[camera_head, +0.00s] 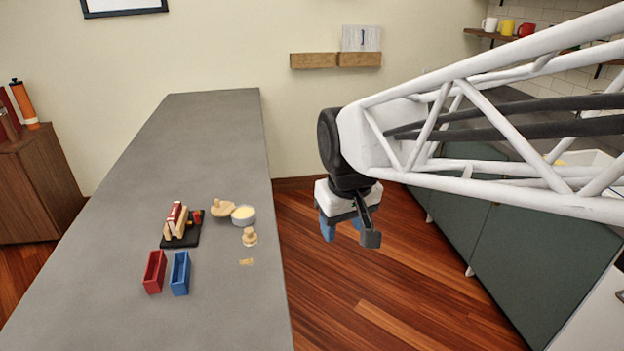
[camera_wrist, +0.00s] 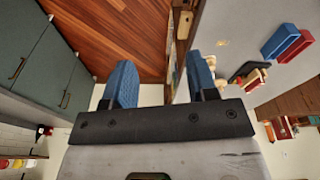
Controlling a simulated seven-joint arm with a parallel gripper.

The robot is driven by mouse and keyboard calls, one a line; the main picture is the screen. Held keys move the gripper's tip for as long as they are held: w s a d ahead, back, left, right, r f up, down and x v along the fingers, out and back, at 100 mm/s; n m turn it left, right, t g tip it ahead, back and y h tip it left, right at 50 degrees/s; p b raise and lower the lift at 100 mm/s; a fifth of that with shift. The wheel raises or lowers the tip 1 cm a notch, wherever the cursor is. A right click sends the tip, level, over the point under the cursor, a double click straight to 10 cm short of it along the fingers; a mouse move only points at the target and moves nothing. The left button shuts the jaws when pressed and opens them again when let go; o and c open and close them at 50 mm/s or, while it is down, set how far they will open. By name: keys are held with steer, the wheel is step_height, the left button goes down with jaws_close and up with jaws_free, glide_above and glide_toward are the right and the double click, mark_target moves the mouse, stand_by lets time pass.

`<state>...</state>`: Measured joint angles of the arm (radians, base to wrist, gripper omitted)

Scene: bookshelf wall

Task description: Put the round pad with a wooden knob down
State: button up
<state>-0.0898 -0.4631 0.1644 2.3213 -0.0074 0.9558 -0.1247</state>
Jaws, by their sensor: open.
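A small round wooden piece with a knob on top (camera_head: 249,237), which looks like the round pad, stands upright on the grey counter (camera_head: 230,130) near its right edge. Its underside is hidden. My gripper (camera_head: 349,234) is open and empty, to the right of the counter and over the wooden floor. In the wrist view its two blue fingers (camera_wrist: 161,78) are spread with nothing between them. The counter and its items show at the right of that view, where the pad is too small to make out surely.
Beside the pad are a round tin with a yellowish top (camera_head: 243,216), a pale wooden piece (camera_head: 221,207) and a flat tan patch (camera_head: 246,262). A black stand with red and wooden parts (camera_head: 181,240), a red box (camera_head: 154,272) and a blue box (camera_head: 180,273) are further left. The far counter is clear.

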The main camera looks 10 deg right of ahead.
steer(key=s+d+f+m, duration=0.2)
steer(key=s+d, duration=0.2)
steer(key=s, duration=0.7)
steer(key=shift+m+t, duration=0.4)
steer(key=shift+o, duration=0.4)
stand_by(0.4)
steer(key=m+g+h, duration=0.1)
steer(key=m, duration=0.8)
glide_above(245, 231)
steer(key=f, duration=0.9)
steer(key=shift+s+d+f, duration=0.25)
steer(key=shift+f, duration=0.15)
steer(key=shift+w+a+f, duration=0.2)
steer(key=shift+a, duration=0.05)
